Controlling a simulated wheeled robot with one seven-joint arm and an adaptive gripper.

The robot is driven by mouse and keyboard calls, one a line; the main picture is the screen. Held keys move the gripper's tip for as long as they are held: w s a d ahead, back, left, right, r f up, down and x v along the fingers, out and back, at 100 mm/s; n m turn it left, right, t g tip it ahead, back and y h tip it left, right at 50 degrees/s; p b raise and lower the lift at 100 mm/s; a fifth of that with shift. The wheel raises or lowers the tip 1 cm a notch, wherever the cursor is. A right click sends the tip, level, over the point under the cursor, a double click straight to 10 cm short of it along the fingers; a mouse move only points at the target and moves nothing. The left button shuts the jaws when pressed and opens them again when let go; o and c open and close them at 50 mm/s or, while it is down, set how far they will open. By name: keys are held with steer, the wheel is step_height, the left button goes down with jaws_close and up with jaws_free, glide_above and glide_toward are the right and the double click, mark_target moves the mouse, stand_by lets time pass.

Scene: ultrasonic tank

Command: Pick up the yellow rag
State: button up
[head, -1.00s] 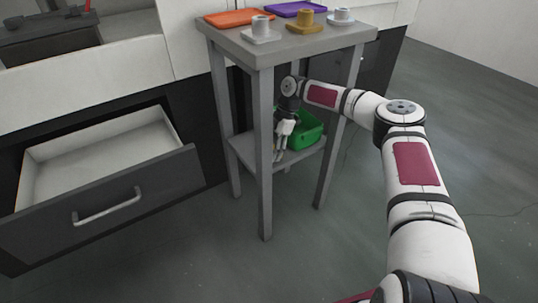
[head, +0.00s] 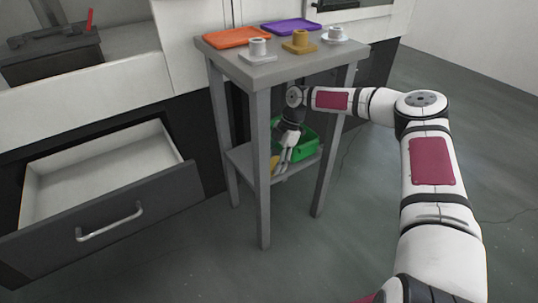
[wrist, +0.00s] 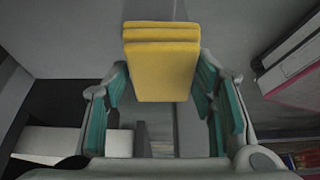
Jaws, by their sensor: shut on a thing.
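The yellow rag (wrist: 160,62) looks like a thick folded stack in the wrist view, between the teal-padded fingers of my gripper (wrist: 161,75). My gripper is shut on it. In the head view, my gripper (head: 281,164) reaches under the tabletop to the lower shelf of the grey stand. A small yellow patch of the rag (head: 274,162) shows just left of the fingers there; the rest is hidden. I cannot tell whether the rag touches the shelf.
A green bin (head: 305,143) stands on the lower shelf (head: 297,167) beside my gripper. The tabletop (head: 270,74) above holds an orange tray (head: 232,38), a purple tray (head: 290,26) and cups. Stand legs (head: 262,190) are close. An open drawer (head: 100,170) is at left.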

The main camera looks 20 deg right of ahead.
steer(key=s+d+r+p, duration=0.1)
steer(key=s+d+p, duration=0.2)
steer(key=s, duration=0.8)
steer(key=shift+s+d, duration=0.15)
steer(key=shift+d, duration=0.15)
